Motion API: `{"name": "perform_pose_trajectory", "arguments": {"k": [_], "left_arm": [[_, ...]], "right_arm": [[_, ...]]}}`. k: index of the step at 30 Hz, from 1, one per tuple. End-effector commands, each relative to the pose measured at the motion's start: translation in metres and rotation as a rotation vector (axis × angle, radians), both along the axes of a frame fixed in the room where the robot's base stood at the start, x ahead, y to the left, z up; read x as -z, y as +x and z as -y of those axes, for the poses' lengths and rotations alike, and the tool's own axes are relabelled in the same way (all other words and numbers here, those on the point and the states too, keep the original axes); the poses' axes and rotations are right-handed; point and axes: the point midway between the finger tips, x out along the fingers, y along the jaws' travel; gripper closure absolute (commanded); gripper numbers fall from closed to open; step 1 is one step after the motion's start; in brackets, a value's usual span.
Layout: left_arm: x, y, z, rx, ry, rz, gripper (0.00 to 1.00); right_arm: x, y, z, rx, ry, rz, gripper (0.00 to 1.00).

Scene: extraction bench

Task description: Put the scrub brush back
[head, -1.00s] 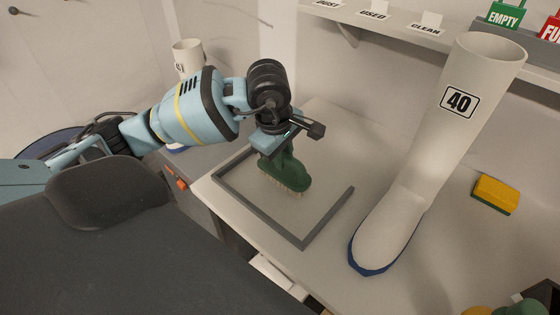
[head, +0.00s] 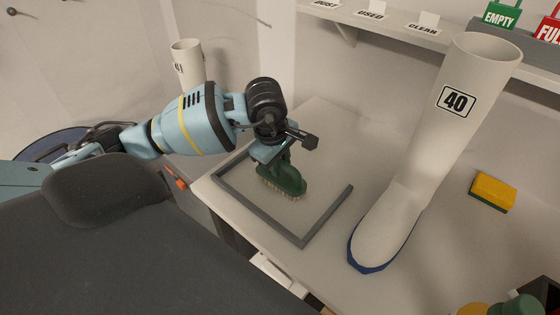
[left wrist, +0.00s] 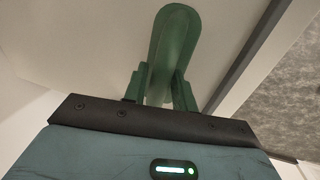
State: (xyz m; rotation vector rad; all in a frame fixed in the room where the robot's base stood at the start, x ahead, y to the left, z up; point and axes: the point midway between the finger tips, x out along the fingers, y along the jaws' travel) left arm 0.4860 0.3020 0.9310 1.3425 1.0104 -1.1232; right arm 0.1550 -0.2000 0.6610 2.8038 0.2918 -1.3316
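The green scrub brush (head: 286,182) with pale bristles is bristles-down inside the grey rectangular frame (head: 327,217) on the bench. Whether the bristles touch the surface is hard to tell. My left gripper (head: 284,153) is over it, with its fingers around the brush's upright handle. In the left wrist view, the brush (left wrist: 176,40) stretches away, and the fingers of the gripper (left wrist: 160,92) sit close on both sides of the handle. The part of the handle between the fingers is partly hidden. My right gripper is not in view.
A white boot (head: 428,150) marked 40 stands right of the frame. Another white boot (head: 187,62) is behind my left arm. A yellow sponge (head: 492,191) lies at the right. A shelf (head: 395,25) with labels runs along the back. The bench between boot and sponge is clear.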

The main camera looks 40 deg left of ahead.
Motion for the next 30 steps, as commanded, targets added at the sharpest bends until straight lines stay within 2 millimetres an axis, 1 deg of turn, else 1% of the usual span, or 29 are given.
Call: {"name": "perform_pose_trajectory", "arguments": {"k": [1,3,10,14,17,20,24,30], "left_arm": [[0.0,0.0,0.0,0.0,0.0,0.0,0.66],[-0.001,0.0,0.0,0.0,0.0,0.0,0.59],[-0.001,0.0,0.0,0.0,0.0,0.001,0.59],[-0.007,0.0,0.0,0.0,0.0,0.003,0.59],[-0.019,-0.002,-0.001,0.0,0.0,0.005,0.59],[-0.036,-0.006,-0.001,0.001,0.001,0.006,0.59],[-0.066,-0.011,-0.002,0.001,0.001,0.007,0.59],[-0.099,-0.018,-0.002,0.0,0.0,0.005,0.59]], "right_arm": [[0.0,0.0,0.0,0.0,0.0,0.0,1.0],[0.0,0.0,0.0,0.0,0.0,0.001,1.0],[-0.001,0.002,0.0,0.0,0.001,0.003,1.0],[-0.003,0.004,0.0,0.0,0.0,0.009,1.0],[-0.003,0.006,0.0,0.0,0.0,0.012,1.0],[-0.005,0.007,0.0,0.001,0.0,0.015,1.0],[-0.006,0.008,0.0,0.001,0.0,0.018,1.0],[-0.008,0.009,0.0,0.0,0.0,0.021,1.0]]}}
